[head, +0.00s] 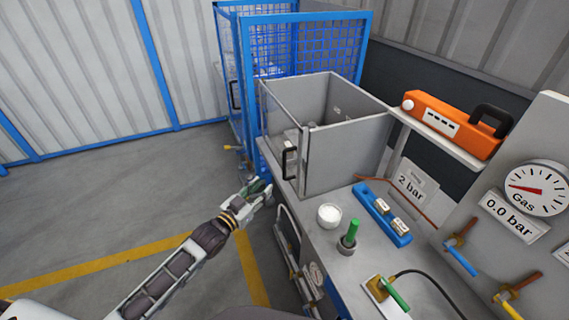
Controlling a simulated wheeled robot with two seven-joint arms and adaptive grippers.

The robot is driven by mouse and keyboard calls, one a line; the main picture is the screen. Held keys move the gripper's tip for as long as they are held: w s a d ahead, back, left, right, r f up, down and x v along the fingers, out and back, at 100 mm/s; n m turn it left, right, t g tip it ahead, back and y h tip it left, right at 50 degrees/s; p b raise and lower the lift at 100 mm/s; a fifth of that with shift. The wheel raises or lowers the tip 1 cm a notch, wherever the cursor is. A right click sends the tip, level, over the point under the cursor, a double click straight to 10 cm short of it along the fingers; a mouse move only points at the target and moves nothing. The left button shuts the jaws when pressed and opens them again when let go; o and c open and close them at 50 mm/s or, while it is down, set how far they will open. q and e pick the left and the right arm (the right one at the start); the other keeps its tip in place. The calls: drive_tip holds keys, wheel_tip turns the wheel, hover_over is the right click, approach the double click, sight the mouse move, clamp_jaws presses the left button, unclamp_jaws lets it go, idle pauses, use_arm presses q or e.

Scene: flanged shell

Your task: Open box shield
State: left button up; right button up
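The box shield (345,158) is a grey, open-topped box on the workbench. A black handle (290,163) is on its left-facing side, by the near corner. That side looks shut, but its panel is hard to make out. My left gripper (262,190) is low and to the left of the handle, beside the bench edge, with a visible gap to the handle. Its fingers are too small to tell whether they are open or shut. Nothing is clearly held. My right gripper is out of view.
An orange case (452,125) sits on a shelf at right. A blue mesh cage (305,48) stands behind. Floor at left is clear.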

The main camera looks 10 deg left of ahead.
sight(284, 176)
use_arm(q)
drive_tip(key=shift+w+r, duration=0.15)
drive_tip(key=shift+r, duration=0.05)
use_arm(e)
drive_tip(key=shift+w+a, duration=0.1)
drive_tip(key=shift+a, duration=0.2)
use_arm(q)
drive_tip(key=shift+d+r+n, duration=0.1)
drive_tip(key=shift+r+n, duration=0.1)
drive_tip(key=shift+n, duration=0.2)
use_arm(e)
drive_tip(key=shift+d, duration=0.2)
use_arm(q)
drive_tip(key=b+x, duration=0.6)
drive_tip(key=x, duration=0.7)
drive_tip(key=shift+w+d+r+b, duration=0.1)
drive_tip(key=shift+w+r+b, duration=0.05)
drive_tip(key=shift+b, duration=0.25)
drive_tip(key=shift+w, duration=0.1)
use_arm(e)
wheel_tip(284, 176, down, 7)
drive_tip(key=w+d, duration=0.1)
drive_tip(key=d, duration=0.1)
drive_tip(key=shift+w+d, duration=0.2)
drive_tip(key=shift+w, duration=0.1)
